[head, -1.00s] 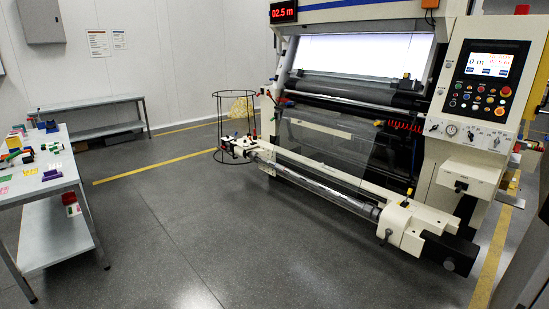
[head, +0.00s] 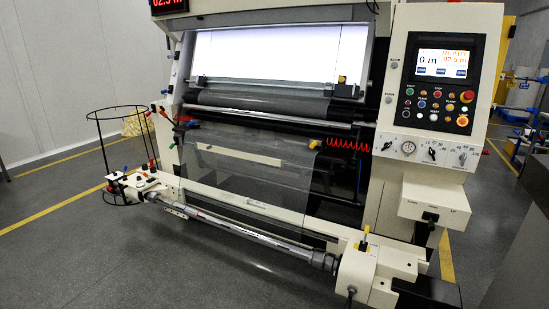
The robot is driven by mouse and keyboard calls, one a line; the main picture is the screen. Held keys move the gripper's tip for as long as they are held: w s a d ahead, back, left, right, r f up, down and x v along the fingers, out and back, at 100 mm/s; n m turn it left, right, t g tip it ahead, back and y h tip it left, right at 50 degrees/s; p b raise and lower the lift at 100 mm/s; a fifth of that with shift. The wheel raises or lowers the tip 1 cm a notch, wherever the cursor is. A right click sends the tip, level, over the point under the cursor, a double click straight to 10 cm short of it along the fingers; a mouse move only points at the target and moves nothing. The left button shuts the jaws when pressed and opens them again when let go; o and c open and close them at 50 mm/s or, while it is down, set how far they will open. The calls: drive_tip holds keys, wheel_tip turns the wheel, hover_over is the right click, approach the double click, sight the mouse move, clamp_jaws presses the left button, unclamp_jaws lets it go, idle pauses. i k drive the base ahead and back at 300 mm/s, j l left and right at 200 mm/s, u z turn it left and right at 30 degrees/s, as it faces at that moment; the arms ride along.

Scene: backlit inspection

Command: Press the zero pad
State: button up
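The inspection machine's control panel (head: 440,84) stands at the right of the head view, on a cream column. The pad labels are too small to read, so I cannot tell which one is the zero pad. Below the screen are several coloured buttons, with a red knob (head: 467,97) at the right. My gripper is not in view.
A long roller bar (head: 250,235) and a cream end housing (head: 372,272) jut out low in front of the machine. A black wire basket (head: 120,150) stands at the left. Grey floor (head: 90,260) is clear at the front left.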

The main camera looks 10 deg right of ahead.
sight(459, 72)
drive_tip(key=i+z, duration=0.45)
drive_tip(key=i+j+z, duration=0.15)
drive_tip(key=i+z, duration=0.3)
drive_tip(key=i+j+z, duration=0.45)
drive_tip(key=i+l, duration=0.05)
drive_tip(key=l, duration=0.05)
